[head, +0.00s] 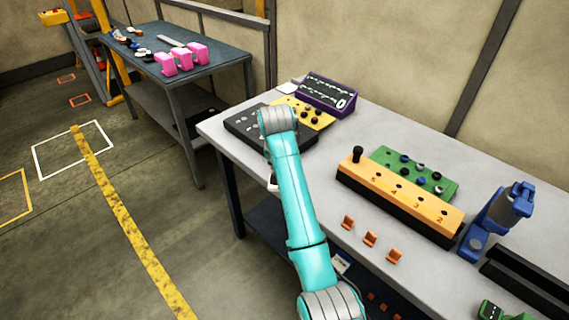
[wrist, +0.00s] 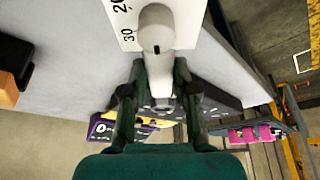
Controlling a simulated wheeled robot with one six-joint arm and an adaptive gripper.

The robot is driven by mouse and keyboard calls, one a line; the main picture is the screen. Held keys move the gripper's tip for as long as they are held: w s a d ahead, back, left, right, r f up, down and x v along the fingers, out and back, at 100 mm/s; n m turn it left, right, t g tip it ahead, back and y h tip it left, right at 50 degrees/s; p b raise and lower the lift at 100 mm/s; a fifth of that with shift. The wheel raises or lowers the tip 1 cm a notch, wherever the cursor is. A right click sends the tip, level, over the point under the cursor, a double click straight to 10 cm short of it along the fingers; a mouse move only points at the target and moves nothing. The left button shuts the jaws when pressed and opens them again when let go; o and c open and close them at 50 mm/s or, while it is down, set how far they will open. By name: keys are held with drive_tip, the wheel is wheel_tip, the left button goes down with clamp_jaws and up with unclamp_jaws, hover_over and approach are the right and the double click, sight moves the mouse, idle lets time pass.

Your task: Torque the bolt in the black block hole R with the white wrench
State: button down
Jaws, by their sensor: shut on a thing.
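My gripper (wrist: 157,80) is shut on the white wrench (wrist: 185,25), whose pale head carries the marks 20 and 30 and a round grey knob, close to the wrist camera. In the head view my arm hides the gripper; a small white part of the wrench (head: 272,183) shows beside the arm near the table's front edge. The black block (head: 240,124) lies flat at the table's left end, partly behind my arm. It also shows beyond the fingers in the wrist view (wrist: 160,104), apart from the wrench. Hole R and its bolt cannot be made out.
A yellow block (head: 303,112) with black knobs and a purple panel (head: 326,95) stand beside the black block. An orange-topped block (head: 400,196), a green board (head: 415,172) and a blue tool (head: 497,220) stand right. Orange clips (head: 370,239) lie near the front edge.

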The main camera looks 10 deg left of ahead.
drive_tip(key=shift+a+m, duration=0.4)
drive_tip(key=shift+a, duration=0.05)
drive_tip(key=shift+a, duration=0.1)
drive_tip(key=shift+a+m+h, duration=0.6)
drive_tip(key=shift+a+m, duration=0.6)
drive_tip(key=shift+a, duration=0.15)
drive_tip(key=shift+w+a+m+h, duration=0.25)
drive_tip(key=shift+a+m, duration=0.35)
drive_tip(key=shift+a, duration=0.1)
drive_tip(key=shift+w+a+m+h, duration=0.25)
drive_tip(key=shift+a+m, duration=0.35)
drive_tip(key=shift+a, duration=0.1)
drive_tip(key=shift+a, duration=0.1)
drive_tip(key=shift+w+a+m+g, duration=0.25)
drive_tip(key=shift+a+m+g, duration=0.05)
drive_tip(key=shift+a+m, duration=0.2)
